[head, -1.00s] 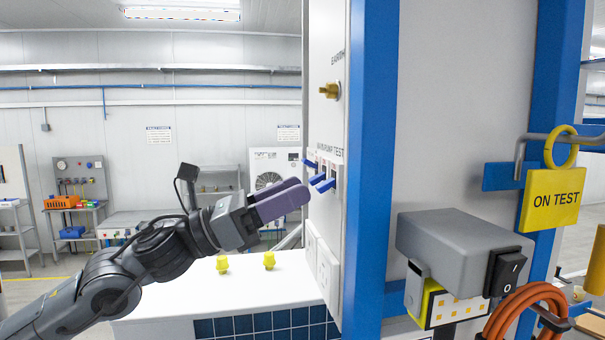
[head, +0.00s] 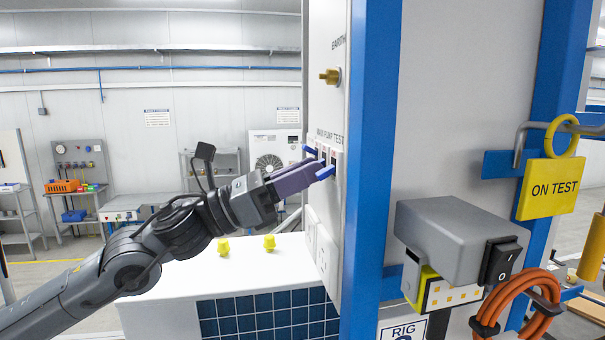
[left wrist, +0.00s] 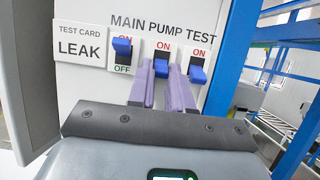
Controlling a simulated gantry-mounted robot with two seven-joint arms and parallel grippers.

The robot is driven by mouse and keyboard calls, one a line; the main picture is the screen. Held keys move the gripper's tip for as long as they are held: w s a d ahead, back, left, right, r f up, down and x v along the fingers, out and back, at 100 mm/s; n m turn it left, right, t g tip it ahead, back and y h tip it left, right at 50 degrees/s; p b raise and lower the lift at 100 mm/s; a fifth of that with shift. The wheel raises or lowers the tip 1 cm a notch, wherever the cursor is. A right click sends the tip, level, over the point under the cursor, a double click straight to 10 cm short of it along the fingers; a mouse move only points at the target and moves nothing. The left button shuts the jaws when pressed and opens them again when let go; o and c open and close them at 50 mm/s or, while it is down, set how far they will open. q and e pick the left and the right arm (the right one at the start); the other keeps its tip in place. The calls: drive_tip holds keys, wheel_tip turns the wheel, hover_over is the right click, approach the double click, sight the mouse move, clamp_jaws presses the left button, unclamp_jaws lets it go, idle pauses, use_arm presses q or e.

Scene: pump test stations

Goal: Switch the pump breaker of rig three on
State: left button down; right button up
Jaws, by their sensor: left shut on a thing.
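A row of three breakers with blue levers, labelled MAIN, PUMP and TEST, sits on the white panel (head: 322,110). In the left wrist view the MAIN lever (left wrist: 122,47) is up, with OFF showing below it. The pump breaker lever (left wrist: 161,67) is down, with ON showing above it. The TEST lever (left wrist: 197,74) is also down with ON showing; it shows in the head view (head: 325,173) too. My left gripper (head: 305,176), with purple fingers, is at the breaker row. In the left wrist view its fingertips (left wrist: 161,72) are shut on the pump lever, one on each side.
A brass EARTH stud (head: 330,76) sticks out above the breakers. A blue post (head: 372,150) stands right of the panel. A "LEAK" card (left wrist: 80,47) is left of MAIN.

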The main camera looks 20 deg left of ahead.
use_arm(q)
drive_tip(key=shift+r, duration=0.1)
wheel_tip(320, 180, up, 3)
drive_tip(key=g+y+p, duration=0.1)
drive_tip(key=y+p, duration=0.1)
drive_tip(key=p, duration=0.2)
drive_tip(key=g+y+p, duration=0.2)
drive_tip(key=p, duration=0.2)
drive_tip(key=shift+s+a+y, duration=0.15)
drive_tip(key=shift+y, duration=0.25)
drive_tip(key=shift+r+g+y+p, duration=0.1)
drive_tip(key=shift+g+y+p, duration=0.5)
drive_tip(key=shift+y, duration=0.2)
drive_tip(key=shift+d+r+g+y, duration=0.15)
drive_tip(key=shift+g+y, duration=0.3)
drive_tip(key=shift+y, duration=0.25)
drive_tip(key=shift+d+r+g+y, duration=0.15)
drive_tip(key=shift+g+y, duration=0.3)
drive_tip(key=shift+y, duration=0.25)
drive_tip(key=shift+w+a, duration=0.1)
drive_tip(key=shift+w, duration=0.1)
drive_tip(key=c, duration=1)
unclamp_jaws()
drive_tip(key=shift+c, duration=0.2)
